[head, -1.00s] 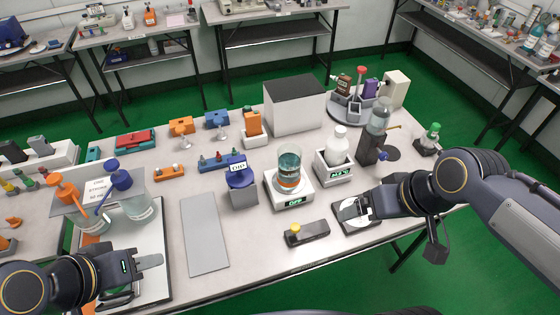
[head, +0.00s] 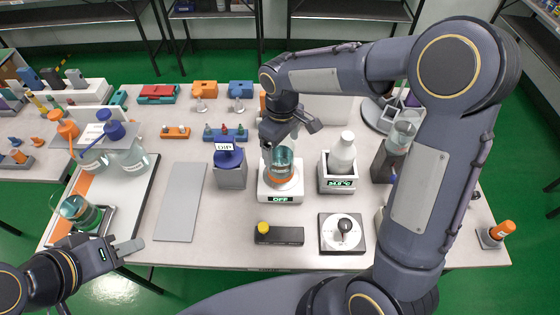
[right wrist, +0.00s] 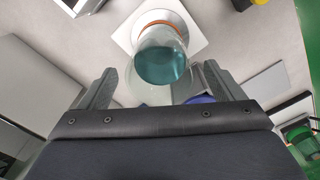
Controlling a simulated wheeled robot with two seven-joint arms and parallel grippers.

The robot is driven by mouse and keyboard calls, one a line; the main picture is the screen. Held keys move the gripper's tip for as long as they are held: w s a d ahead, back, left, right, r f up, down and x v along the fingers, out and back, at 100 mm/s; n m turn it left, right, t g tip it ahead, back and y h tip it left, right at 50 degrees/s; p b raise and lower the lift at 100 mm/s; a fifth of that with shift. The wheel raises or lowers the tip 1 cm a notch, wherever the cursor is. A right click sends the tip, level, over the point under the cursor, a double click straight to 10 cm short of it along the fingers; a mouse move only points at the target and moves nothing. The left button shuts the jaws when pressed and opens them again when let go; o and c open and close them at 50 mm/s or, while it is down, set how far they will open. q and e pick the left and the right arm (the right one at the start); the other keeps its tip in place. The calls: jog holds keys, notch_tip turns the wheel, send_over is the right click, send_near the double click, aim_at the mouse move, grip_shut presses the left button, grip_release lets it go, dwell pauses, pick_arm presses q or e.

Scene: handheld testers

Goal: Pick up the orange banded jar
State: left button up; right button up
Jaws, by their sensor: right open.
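The orange banded jar (head: 283,165) is a clear glass vessel with teal liquid and an orange band low down. It stands upright on a white device (head: 280,191) whose display reads OFF. My right gripper (head: 287,142) is open just above and behind it in the head view. In the right wrist view the jar (right wrist: 162,58) lies beyond and between the spread fingers (right wrist: 158,88); I cannot tell whether they touch it. My left gripper (head: 98,278) looks open and empty at the lower left, its fingers apart.
A blue-lidded DIP container (head: 229,170) stands left of the jar, and a white bottle (head: 343,152) on a scale stands right. A yellow-knobbed block (head: 279,234) and a black-knobbed device (head: 342,235) are in front. Another teal-filled vessel (head: 80,212) is beyond my left gripper.

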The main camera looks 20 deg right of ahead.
notch_tip(320, 180, down, 5)
jog(key=shift+f+p, duration=0.2)
jog(key=shift+p, duration=0.15)
jog(key=shift+c, duration=0.3)
jog(key=c, duration=1.2)
jog(key=shift+r, duration=0.1)
jog(key=shift+c, duration=1.1)
